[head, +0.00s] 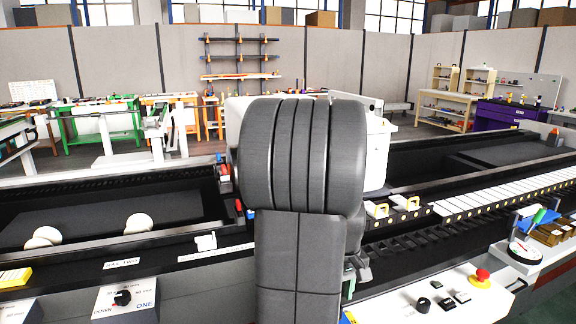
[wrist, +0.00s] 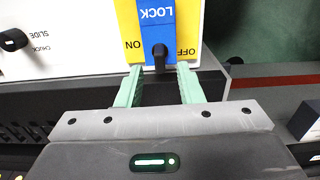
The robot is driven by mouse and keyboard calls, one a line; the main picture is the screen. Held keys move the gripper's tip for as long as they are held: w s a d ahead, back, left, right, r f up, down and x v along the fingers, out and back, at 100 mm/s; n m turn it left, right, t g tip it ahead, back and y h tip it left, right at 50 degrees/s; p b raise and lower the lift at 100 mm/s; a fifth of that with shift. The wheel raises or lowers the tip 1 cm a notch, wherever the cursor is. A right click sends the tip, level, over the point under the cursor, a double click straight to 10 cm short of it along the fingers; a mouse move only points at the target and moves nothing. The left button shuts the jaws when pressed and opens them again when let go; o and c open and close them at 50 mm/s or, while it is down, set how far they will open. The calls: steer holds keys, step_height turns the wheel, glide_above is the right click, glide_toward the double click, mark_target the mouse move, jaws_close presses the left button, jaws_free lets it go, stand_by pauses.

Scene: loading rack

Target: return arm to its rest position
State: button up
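My gripper (wrist: 160,70) is open in the wrist view, its two pale green fingers spread apart and nothing held. The black lever (wrist: 159,58) of a blue LOCK switch (wrist: 157,22) shows between the fingertips, with a gap on each side. The switch plate (wrist: 190,20) is yellow, marked ON and OFF; the lever points down between the words in the picture. Whether the fingertips touch the plate, I cannot tell. In the head view my arm fills the centre and largely hides the gripper and the LOCK switch.
A white panel with a red button (head: 482,277) and black knob (head: 423,305) lies at lower right. A round gauge (head: 525,252) stands farther right. A rotary switch (head: 122,298) is at lower left.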

step_height(320, 180, down, 4)
steer(key=shift+r, duration=0.1)
steer(key=shift+f, duration=0.35)
steer(key=m, duration=0.5)
steer(key=shift+r+b, duration=0.1)
steer(key=shift+b, duration=0.25)
steer(key=m, duration=0.4)
steer(key=shift+m, duration=0.3)
steer(key=m+b, duration=0.1)
steer(key=m, duration=0.5)
steer(key=shift+m+b, duration=0.35)
steer(key=shift+m, duration=0.85)
